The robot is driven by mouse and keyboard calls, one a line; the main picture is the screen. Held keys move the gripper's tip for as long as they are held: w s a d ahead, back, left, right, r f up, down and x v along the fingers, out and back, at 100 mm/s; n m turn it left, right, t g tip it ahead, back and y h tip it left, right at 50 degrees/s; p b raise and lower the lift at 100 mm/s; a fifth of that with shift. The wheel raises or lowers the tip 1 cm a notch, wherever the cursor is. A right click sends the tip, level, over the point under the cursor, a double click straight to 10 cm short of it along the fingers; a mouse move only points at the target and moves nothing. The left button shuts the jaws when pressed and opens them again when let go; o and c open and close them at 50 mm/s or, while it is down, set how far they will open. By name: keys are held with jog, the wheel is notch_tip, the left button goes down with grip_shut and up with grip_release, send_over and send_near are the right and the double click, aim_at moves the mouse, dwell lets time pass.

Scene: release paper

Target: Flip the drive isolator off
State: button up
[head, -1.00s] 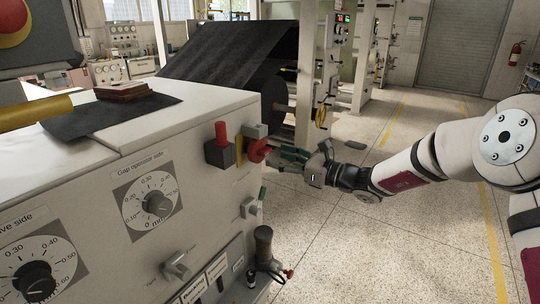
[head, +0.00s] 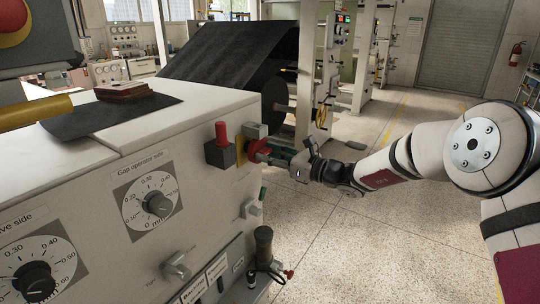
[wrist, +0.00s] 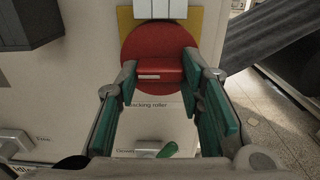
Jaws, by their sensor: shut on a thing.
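The drive isolator is a red round rotary switch (wrist: 160,42) on a yellow plate, seen in the wrist view. Its raised red bar handle (wrist: 162,73) lies crosswise, with a pale mark toward its left end. My gripper (wrist: 160,80) has its green-padded fingers at the two ends of this bar and is shut on it. In the head view the red switch (head: 257,148) sticks out from the right end of the machine, and my gripper (head: 291,161) reaches it from the right. The fingertips are small and partly hidden there.
A red cylinder on a dark box (head: 221,144) stands just left of the switch. A grey knob (head: 176,266) and a dark cylinder (head: 264,244) are below. In the wrist view a green-tipped lever (wrist: 168,150) sits under my fingers. Open floor (head: 360,240) lies right.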

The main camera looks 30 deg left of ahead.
jog(key=n+b, duration=0.7)
jog(key=n, duration=0.1)
jog(key=n+b, duration=0.7)
jog(key=n, duration=0.2)
jog(key=shift+w+n, duration=0.2)
jog(key=shift+n, duration=0.1)
jog(key=shift+r+n, duration=0.1)
jog(key=shift+n, duration=0.2)
dwell(0.4)
jog(key=o, duration=1.2)
jog(key=shift+c, duration=0.2)
